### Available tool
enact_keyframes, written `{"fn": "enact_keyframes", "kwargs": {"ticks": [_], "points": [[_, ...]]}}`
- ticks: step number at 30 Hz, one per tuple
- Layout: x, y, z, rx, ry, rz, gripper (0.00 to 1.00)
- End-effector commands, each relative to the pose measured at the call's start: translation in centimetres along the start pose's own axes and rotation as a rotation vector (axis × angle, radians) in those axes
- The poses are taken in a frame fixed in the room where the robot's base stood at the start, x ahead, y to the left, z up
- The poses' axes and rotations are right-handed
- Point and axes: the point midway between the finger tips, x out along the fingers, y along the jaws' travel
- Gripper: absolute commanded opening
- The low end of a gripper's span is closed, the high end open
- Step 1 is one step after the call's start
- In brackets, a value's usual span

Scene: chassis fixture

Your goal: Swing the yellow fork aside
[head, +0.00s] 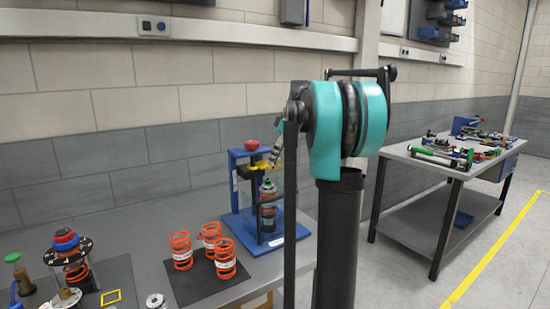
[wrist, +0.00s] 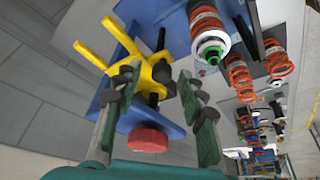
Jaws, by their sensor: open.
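The yellow fork (wrist: 148,72) is a several-pronged piece around a dark centre on the blue frame in the wrist view. In the head view the fork (head: 257,168) shows small near the top of the blue fixture (head: 236,190). My gripper (wrist: 159,74) is open, one finger on each side of the fork's middle in the wrist view, with nothing clearly gripped. Whether a finger touches the fork I cannot tell. In the head view my gripper (head: 274,154) is small beside the fork, partly hidden by my arm. A red knob (wrist: 148,140) is near the fingers' base.
A spring strut (wrist: 208,36) stands in the fixture. Several orange springs (head: 225,258) stand on a dark mat left of it. A red-topped assembly (head: 66,245) is at the far left of the bench. A second table (head: 450,160) with tools is at the right.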

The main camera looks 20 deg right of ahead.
Motion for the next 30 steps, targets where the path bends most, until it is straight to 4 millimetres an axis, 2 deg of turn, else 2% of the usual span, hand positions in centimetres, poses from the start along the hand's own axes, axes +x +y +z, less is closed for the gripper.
{"fn": "enact_keyframes", "kwargs": {"ticks": [4,7,15,21,25,30], "points": [[-0.7,0.0,0.0,0.001,0.0,0.0,0.41],[-2.0,0.0,0.0,0.002,0.0,0.0,0.41],[-7.5,0.1,0.0,0.002,0.0,0.001,0.41],[-10.6,0.1,0.0,0.001,0.0,0.0,0.41],[-11.7,0.0,0.0,0.001,0.0,0.0,0.41],[-12.0,0.0,0.0,0.0,0.0,0.0,0.41]]}}
